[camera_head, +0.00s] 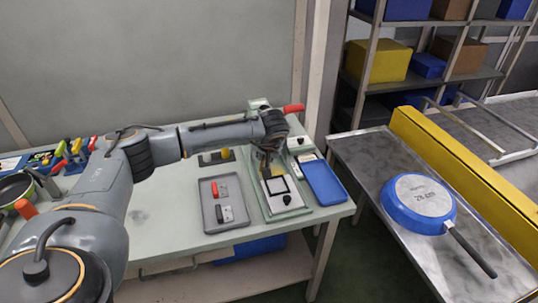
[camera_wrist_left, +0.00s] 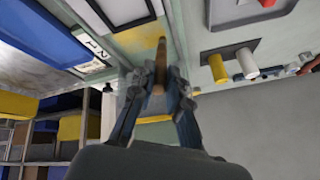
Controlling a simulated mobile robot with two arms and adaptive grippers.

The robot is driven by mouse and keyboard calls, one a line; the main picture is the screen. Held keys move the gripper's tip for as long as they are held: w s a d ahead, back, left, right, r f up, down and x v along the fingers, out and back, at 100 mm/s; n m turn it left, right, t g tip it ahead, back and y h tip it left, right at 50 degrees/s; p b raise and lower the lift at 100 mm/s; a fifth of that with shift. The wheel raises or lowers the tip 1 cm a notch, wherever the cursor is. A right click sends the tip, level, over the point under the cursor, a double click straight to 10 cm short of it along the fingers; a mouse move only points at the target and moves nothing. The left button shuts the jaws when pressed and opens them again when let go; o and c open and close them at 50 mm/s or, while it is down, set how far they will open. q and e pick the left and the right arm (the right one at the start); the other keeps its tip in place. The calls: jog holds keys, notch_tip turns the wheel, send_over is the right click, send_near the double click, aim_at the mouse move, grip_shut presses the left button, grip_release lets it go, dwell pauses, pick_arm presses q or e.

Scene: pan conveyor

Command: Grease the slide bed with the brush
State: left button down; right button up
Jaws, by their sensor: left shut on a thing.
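My left gripper (camera_head: 265,164) reaches in from the left, over the green machine (camera_head: 262,204) on the table. It is shut on the brush, whose brown handle (camera_wrist_left: 158,68) shows between the two fingers in the left wrist view (camera_wrist_left: 160,88). The brush points down towards the slide bed (camera_wrist_left: 136,38), a pale strip with a yellowish patch; I cannot tell whether the bristles touch it. In the head view the arm and gripper hide most of the bed. A white plate with a black square frame (camera_head: 278,186) lies in front of the gripper. My right gripper is out of view.
A grey tray (camera_head: 208,219) with red and dark parts lies left of the machine, a blue tray (camera_head: 325,184) right of it. A red handle (camera_head: 293,108) stands behind the wrist. A blue pan (camera_head: 420,200) lies on the metal conveyor at right.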

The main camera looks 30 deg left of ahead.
pick_arm(q)
jog(key=shift+w+d+b, duration=0.5)
jog(key=shift+w+d, duration=0.6)
jog(key=shift+w, duration=0.2)
jog(key=shift+w+d, duration=0.1)
jog(key=shift+w+d+b, duration=0.6)
jog(key=shift+w+d, duration=0.35)
jog(key=shift+w, duration=0.15)
jog(key=shift+r+p, duration=0.5)
jog(key=shift+r, duration=0.05)
jog(key=shift+s+d+p, duration=0.55)
jog(key=shift+s+d, duration=0.4)
jog(key=shift+d, duration=0.1)
